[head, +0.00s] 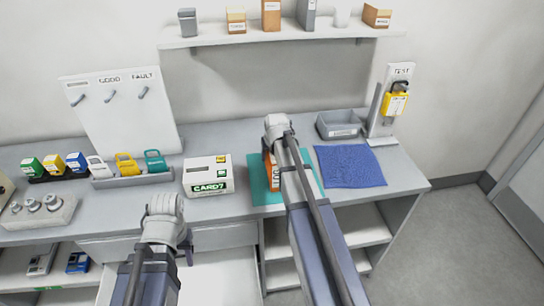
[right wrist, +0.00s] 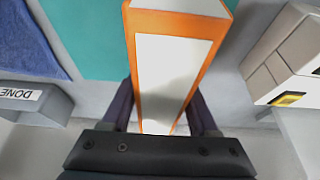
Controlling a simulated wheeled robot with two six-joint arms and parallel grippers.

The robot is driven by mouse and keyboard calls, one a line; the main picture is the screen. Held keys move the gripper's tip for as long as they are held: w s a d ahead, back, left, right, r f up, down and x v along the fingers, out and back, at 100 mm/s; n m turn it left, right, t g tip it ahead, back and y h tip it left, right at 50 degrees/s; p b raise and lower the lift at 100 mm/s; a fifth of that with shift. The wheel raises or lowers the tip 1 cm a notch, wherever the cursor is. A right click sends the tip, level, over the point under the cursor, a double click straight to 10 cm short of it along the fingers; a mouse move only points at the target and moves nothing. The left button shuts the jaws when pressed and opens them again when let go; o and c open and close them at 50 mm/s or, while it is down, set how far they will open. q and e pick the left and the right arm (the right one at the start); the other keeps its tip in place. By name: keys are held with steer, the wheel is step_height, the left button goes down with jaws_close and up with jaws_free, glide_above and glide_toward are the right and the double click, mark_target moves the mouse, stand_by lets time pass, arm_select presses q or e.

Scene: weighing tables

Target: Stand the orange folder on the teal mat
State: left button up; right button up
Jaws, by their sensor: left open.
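The orange folder (head: 269,172) is upright over the teal mat (head: 260,196) in the head view, partly behind my right arm. Whether its base touches the mat is hidden. In the right wrist view the folder (right wrist: 213,42) shows its pale panel and orange edges, with the mat (right wrist: 85,40) beside it. My right gripper (right wrist: 162,105) has a dark finger close against each side of the folder and appears shut on it. In the head view the right gripper (head: 278,130) is at the folder's upper end. My left gripper (head: 164,205) is open and empty near the table's front edge.
A blue cloth (head: 350,166) lies right of the mat, with a grey DONE tray (head: 340,124) behind it. A white CARD box (head: 208,175) stands left of the mat.

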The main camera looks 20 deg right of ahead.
steer(key=shift+o, duration=1.4)
steer(key=shift+r, duration=0.15)
steer(key=p+v, duration=1.1)
steer(key=v, duration=0.1)
steer(key=s+a+f+n+g, duration=0.1)
steer(key=s+a+n+g, duration=0.3)
steer(key=s+a, duration=1.7)
steer(key=a+n, duration=0.2)
steer(key=a, duration=0.2)
steer(key=shift+s+a+f+n+g, duration=0.2)
steer(key=shift+s+f+n+g, duration=0.05)
steer(key=shift+s+n+g, duration=0.05)
